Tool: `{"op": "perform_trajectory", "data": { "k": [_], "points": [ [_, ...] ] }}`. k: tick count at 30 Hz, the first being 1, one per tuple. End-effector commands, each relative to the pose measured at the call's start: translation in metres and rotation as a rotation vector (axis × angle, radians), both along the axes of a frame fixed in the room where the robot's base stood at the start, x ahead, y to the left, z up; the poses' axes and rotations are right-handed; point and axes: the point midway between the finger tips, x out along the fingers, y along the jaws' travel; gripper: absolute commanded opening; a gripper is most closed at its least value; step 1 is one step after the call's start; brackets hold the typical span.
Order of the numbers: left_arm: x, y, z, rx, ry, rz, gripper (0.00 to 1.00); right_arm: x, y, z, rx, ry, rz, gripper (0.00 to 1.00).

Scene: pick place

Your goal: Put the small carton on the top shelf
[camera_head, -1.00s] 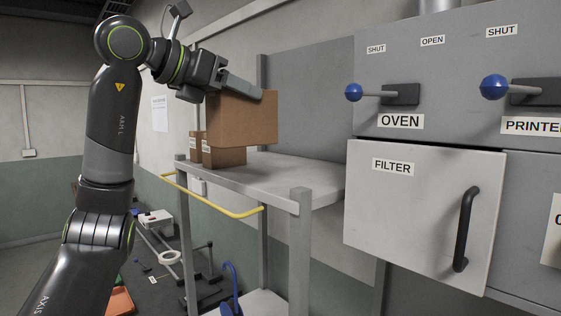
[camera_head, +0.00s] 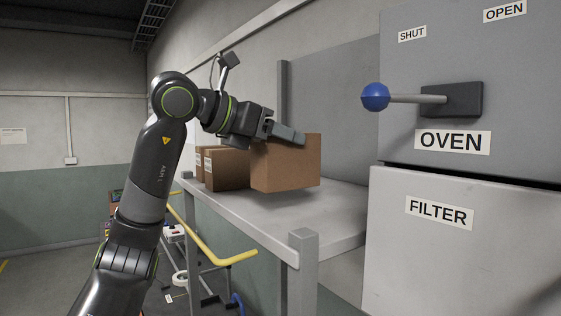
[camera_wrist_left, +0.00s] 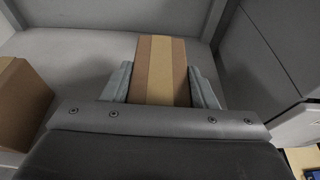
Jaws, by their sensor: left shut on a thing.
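The small carton (camera_head: 288,165) is a brown cardboard box at the front right of a group of cartons over the top shelf (camera_head: 335,215) of a grey metal rack. My left gripper (camera_head: 290,136) is shut on it from above, with one finger along its upper side. In the left wrist view the carton (camera_wrist_left: 160,70) sits between the two fingers, with a lighter tape strip down its middle. A shadow lies on the shelf under the carton; whether it touches the shelf I cannot tell. My right gripper is not in view.
Other brown cartons (camera_head: 227,170) stand on the shelf just left of the held one; one (camera_wrist_left: 20,100) shows in the left wrist view. A yellow rail (camera_head: 215,250) runs along the rack's side. A grey cabinet (camera_head: 470,60) with a blue-knobbed lever (camera_head: 375,97) stands at right. The shelf's front is bare.

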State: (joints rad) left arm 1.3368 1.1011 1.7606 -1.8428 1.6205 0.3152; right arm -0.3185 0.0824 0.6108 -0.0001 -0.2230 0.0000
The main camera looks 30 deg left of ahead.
Motion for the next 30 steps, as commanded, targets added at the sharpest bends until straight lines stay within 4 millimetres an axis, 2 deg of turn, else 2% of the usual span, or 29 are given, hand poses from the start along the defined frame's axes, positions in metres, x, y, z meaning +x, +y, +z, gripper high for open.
{"op": "perform_trajectory", "data": {
  "k": [4, 8, 13, 20, 25, 26, 30],
  "points": [
    [0.000, 0.000, -0.010, 0.000, 0.000, 0.001, 0.24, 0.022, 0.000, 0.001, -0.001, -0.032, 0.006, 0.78],
    [0.000, 0.001, -0.027, 0.003, 0.002, 0.003, 0.24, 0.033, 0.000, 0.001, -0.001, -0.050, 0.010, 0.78],
    [0.000, 0.000, -0.042, 0.000, 0.000, 0.001, 0.24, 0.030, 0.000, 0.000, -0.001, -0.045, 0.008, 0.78],
    [-0.001, -0.001, -0.043, 0.000, -0.002, -0.002, 0.24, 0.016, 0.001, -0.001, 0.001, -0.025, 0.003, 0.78],
    [0.000, 0.000, -0.046, 0.000, -0.002, -0.001, 0.24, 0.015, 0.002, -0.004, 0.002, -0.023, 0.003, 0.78],
    [0.000, -0.001, -0.047, -0.001, -0.001, -0.001, 0.54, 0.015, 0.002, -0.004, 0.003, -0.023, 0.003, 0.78],
    [0.000, 0.000, -0.046, -0.001, -0.001, -0.001, 0.72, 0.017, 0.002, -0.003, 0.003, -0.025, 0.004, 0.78]
  ]
}}
